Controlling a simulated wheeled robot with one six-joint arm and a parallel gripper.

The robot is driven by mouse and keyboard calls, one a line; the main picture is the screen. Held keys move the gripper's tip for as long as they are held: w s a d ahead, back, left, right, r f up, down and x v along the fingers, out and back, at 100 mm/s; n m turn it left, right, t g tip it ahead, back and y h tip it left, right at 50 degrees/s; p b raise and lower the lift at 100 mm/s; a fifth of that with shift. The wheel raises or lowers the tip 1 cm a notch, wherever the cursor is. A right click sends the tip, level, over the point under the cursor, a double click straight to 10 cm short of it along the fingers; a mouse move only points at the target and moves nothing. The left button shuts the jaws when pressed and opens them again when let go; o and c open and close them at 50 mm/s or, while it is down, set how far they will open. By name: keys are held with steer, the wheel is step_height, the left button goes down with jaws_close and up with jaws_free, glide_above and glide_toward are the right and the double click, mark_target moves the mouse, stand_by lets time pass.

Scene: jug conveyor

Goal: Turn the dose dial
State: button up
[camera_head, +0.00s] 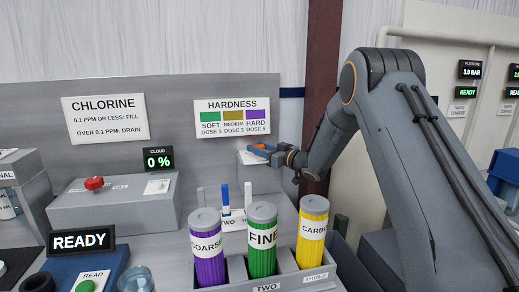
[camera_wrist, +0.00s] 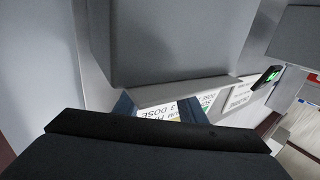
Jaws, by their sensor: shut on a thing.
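The dose dial shows only as a small orange bit (camera_head: 259,146) at a white plate (camera_head: 250,158) on the grey back panel, below the HARDNESS sign (camera_head: 232,117). My gripper (camera_head: 264,149) reaches it from the right, with its blue fingers shut on the dial and hiding most of it. In the wrist view my gripper (camera_wrist: 160,106) shows blue fingers behind a dark bar, with upside-down dose lettering between them. The dial's pointer and setting cannot be made out.
COARSE (camera_head: 207,245), FINE (camera_head: 262,238) and CARBON (camera_head: 312,232) canisters stand in a rack below my gripper. Small upright levers (camera_head: 225,200) stand behind them. A box with a red knob (camera_head: 94,183) is at left, near a READY display (camera_head: 82,241).

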steer(key=shift+m+t+h, duration=0.3)
steer(key=shift+h, duration=0.1)
steer(key=m+t+h+b, duration=0.1)
steer(key=h, duration=0.1)
steer(key=m+t+h+b, duration=0.1)
steer(key=m, duration=0.1)
steer(key=shift+a+f+t+h, duration=0.15)
steer(key=shift+t+h, duration=0.15)
steer(key=shift+h, duration=0.1)
steer(key=shift+m+t+h+b, duration=0.9)
steer(key=shift+m+h+b, duration=0.65)
steer(key=shift+h, duration=1.15)
steer(key=shift+m+h, duration=0.3)
steer(key=shift+m, duration=0.15)
steer(key=o, duration=1)
steer(key=shift+o, duration=0.2)
steer(key=s+d+b, duration=0.1)
steer(key=s, duration=0.6)
steer(key=shift+s, duration=0.4)
steer(key=shift+d, duration=0.1)
